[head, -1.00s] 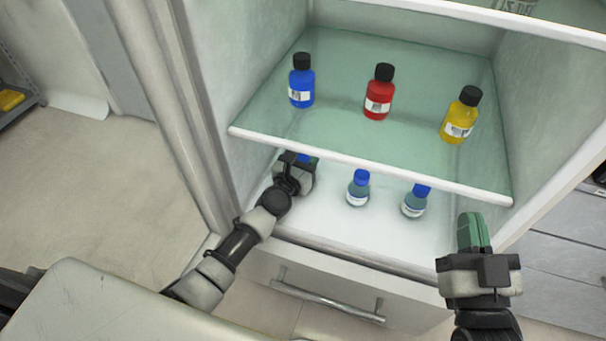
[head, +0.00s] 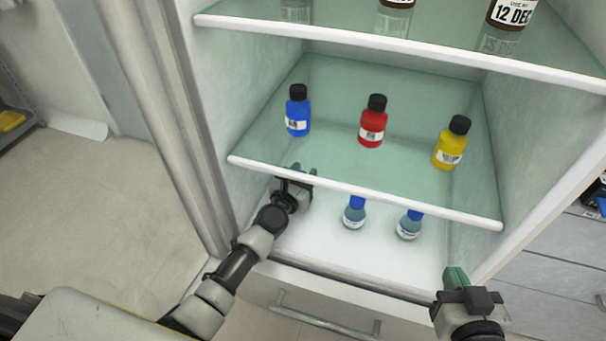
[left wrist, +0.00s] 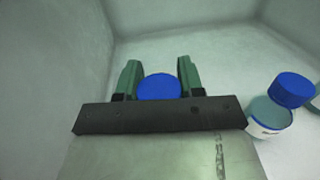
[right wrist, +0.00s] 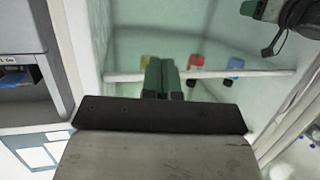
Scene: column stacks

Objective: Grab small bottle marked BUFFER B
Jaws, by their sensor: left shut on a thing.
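My left gripper (head: 294,184) is inside the lowest compartment of the cabinet, under the middle glass shelf. In the left wrist view, its green fingers stand on both sides of a blue-capped bottle (left wrist: 159,87), and it is shut on that bottle. The bottle's label is hidden, so I cannot read it. Two similar blue-capped small bottles, a middle one (head: 354,214) and a right one (head: 409,225), stand on the cabinet floor to its right; their labels are too small to read. My right gripper (head: 455,279) is empty in front of the cabinet's right side, its fingers together in the right wrist view (right wrist: 161,76).
On the middle glass shelf (head: 330,178) stand a blue bottle (head: 298,112), a red bottle (head: 373,122) and a yellow bottle (head: 451,144). Larger bottles stand on the upper shelf (head: 420,52). A drawer handle (head: 322,318) is below the compartment.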

